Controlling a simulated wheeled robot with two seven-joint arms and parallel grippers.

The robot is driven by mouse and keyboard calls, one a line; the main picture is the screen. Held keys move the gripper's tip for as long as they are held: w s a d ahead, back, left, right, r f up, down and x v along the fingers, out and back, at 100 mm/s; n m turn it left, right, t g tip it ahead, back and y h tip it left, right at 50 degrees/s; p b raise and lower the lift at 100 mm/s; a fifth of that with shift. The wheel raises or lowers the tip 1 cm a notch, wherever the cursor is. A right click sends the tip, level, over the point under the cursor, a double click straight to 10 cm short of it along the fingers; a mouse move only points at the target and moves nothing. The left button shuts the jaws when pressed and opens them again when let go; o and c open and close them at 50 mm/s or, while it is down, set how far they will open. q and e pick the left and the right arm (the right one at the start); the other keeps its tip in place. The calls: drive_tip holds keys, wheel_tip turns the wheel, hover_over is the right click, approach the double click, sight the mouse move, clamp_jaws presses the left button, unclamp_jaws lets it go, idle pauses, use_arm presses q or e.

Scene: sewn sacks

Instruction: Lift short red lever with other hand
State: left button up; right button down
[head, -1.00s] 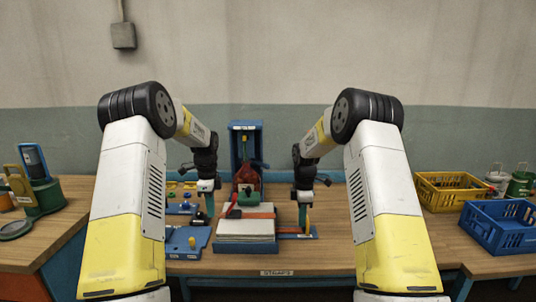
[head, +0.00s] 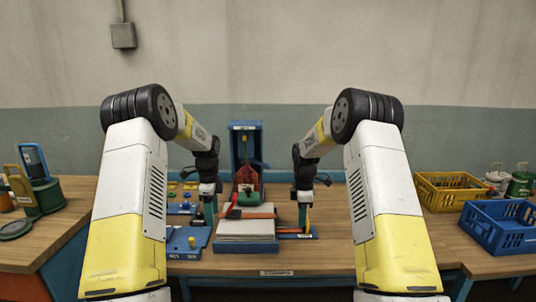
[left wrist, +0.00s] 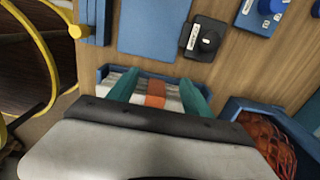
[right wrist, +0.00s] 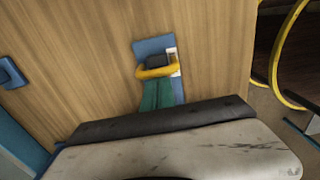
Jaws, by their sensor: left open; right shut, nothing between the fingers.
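An orange-red bar (head: 262,212) lies across a pale stack (head: 245,229) in a blue tray; I cannot tell for sure that it is the short red lever. In the left wrist view the bar (left wrist: 155,94) shows between the teal fingers of my left gripper (left wrist: 160,88), which is open. In the head view my left gripper (head: 209,212) hangs left of the stack. My right gripper (head: 302,214) is shut and empty, right of the stack. In the right wrist view its fingertips (right wrist: 160,84) are at a yellow loop (right wrist: 157,72) on a blue plate; contact is unclear.
A tall blue frame (head: 233,150) with a red sack (head: 247,176) stands behind the stack. Blue plates with knobs (head: 184,243) lie to the left. Yellow (head: 455,190) and blue (head: 500,225) crates stand on the right.

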drive_tip(key=shift+d, duration=0.15)
use_arm(q)
wheel_tip(320, 180, up, 8)
idle(1.0)
